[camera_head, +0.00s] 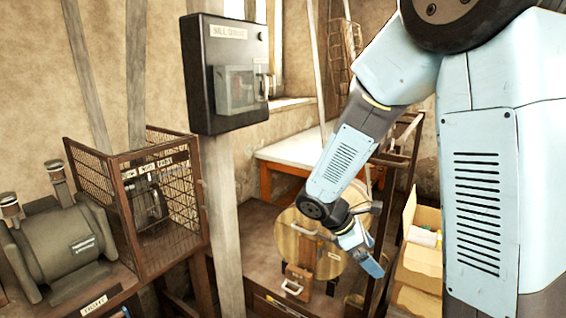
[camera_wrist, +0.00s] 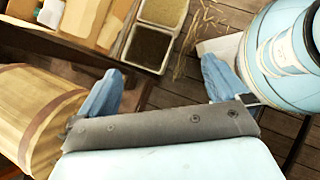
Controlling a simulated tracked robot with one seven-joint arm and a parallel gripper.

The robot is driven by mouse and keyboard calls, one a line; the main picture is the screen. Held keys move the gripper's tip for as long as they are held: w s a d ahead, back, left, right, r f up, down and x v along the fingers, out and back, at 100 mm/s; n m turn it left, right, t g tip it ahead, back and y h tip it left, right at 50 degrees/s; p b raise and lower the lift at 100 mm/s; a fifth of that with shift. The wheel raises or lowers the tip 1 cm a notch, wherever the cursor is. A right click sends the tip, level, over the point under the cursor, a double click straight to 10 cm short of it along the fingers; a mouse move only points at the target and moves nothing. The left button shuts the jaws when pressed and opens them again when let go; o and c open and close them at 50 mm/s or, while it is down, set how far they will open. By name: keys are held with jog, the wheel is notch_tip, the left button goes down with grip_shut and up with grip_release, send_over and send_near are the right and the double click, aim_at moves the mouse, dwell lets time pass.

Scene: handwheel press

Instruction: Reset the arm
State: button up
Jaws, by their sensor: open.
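My light-blue arm comes down from the upper right in the head view. My gripper (camera_head: 372,240) hangs in front of a round wooden barrel or disc (camera_head: 318,258). In the wrist view my gripper (camera_wrist: 160,90) shows two blue fingers set wide apart, with nothing between them but the floor and bins beyond. A wooden barrel (camera_wrist: 40,115) with a dark band lies to the left of the left finger. I cannot tell from these views whether the gripper touches anything.
A black box (camera_head: 226,75) hangs on a post. A wire cage (camera_head: 150,200) and a grey motor (camera_head: 70,245) stand on the left. A white-topped table (camera_head: 290,152) is behind the arm. Cardboard boxes (camera_head: 420,265) stand at right. Two square bins (camera_wrist: 150,45) sit on the plank floor (camera_wrist: 190,95).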

jog(key=s+d+r+m+t+y, duration=0.1)
jog(key=s+r+m+t+y, duration=0.2)
jog(key=s+r+m, duration=0.4)
jog(key=s+d+r+m+t+y, duration=0.1)
jog(key=s+r+m+y, duration=0.4)
jog(key=r, duration=0.7)
jog(key=shift+s+d+m+t, duration=0.25)
jog(key=shift+s+m+t, duration=0.8)
jog(key=shift+m, duration=1.35)
jog(key=shift+s, duration=0.2)
